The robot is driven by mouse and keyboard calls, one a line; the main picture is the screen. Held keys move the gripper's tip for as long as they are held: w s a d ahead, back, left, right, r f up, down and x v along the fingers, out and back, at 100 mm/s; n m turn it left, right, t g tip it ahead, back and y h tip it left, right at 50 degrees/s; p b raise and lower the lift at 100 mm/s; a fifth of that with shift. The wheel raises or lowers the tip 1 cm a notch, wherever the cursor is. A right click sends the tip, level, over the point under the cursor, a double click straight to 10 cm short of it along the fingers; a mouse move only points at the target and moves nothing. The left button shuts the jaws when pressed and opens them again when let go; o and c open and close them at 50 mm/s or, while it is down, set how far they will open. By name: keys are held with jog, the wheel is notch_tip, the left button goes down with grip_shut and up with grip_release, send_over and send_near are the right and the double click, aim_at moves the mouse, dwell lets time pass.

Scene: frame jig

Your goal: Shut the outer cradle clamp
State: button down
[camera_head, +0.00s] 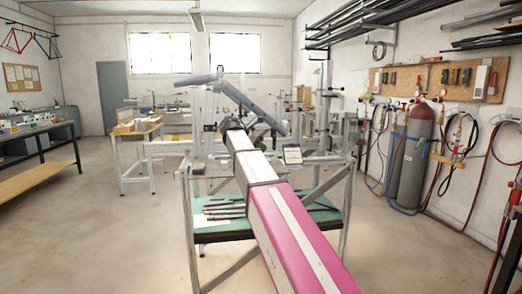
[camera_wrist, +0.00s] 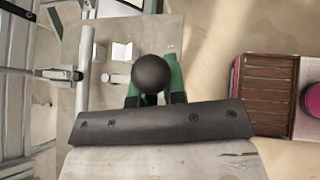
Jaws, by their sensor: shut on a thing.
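In the wrist view a round black knob (camera_wrist: 150,72) sits between the green fingers of my gripper (camera_wrist: 155,88), which is shut on it. The knob hides whatever is behind it, so I cannot see the lever or the clamp's jaw. In the head view my arm reaches forward to the frame jig (camera_head: 187,215), a metal stand with grey tubes (camera_head: 250,104) above it. My gripper and the knob are too small and covered to make out there. I cannot tell how far the clamp is closed.
A green shelf (camera_head: 240,229) with several dark tubes lies low in the jig. A wooden-topped bench (camera_head: 136,128) stands behind to the left, another bench (camera_head: 40,182) at the far left. A gas cylinder (camera_head: 413,155) stands at the right wall. The floor at left is clear.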

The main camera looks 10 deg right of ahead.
jog(key=shift+w+d+r+g, duration=0.1)
jog(key=shift+w+g, duration=0.2)
jog(key=shift+n, duration=0.3)
jog(key=c, duration=1.2)
grip_release()
jog(key=v, duration=1)
jog(key=shift+a+r, duration=0.2)
jog(key=shift+a, duration=0.15)
